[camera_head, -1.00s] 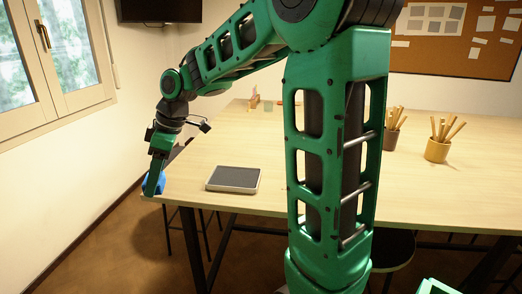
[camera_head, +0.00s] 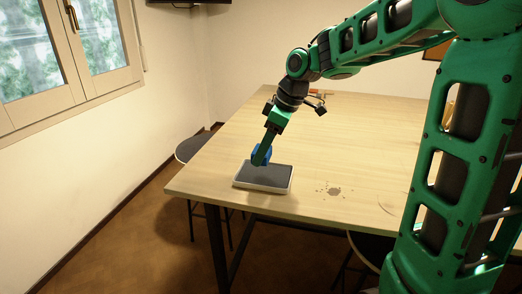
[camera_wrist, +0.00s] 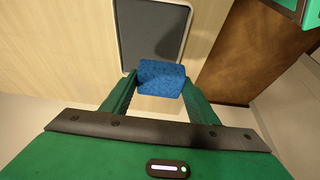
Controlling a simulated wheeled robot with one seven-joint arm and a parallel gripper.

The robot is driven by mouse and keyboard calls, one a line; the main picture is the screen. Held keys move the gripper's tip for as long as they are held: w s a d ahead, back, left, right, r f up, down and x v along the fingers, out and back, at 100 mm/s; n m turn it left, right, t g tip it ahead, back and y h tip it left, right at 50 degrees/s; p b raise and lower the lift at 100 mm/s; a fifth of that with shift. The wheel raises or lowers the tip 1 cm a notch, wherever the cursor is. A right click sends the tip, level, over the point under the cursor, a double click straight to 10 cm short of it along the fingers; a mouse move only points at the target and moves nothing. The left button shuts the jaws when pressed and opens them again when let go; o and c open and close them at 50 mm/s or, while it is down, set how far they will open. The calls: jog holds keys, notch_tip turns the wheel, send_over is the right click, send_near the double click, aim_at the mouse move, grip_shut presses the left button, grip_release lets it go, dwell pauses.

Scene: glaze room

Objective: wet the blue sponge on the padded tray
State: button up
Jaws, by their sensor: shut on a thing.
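The blue sponge (camera_wrist: 161,78) is between the two fingers of my gripper (camera_wrist: 160,92) in the wrist view. My gripper (camera_head: 260,160) is shut on it, and the sponge also shows beside the fingers in the head view (camera_head: 266,150). The padded tray (camera_head: 262,190), with a pale rim and a dark grey pad, lies on the table near its left front edge. The sponge is over the tray's back left part in the head view. I cannot tell whether it touches the pad. The tray also shows beyond the sponge in the wrist view (camera_wrist: 152,30).
The wooden table (camera_head: 365,140) is mostly clear. A patch of dark specks or spots (camera_head: 333,191) lies right of the tray. A dark round stool (camera_head: 192,146) stands left of the table. A window (camera_head: 65,45) is in the left wall.

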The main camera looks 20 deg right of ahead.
jog(key=shift+f, duration=0.15)
jog(key=shift+f, duration=2.9)
jog(key=shift+s+f, duration=0.1)
jog(key=shift+f, duration=0.3)
dwell(0.4)
jog(key=shift+r, duration=0.1)
jog(key=shift+r, duration=3.55)
jog(key=shift+a, duration=0.1)
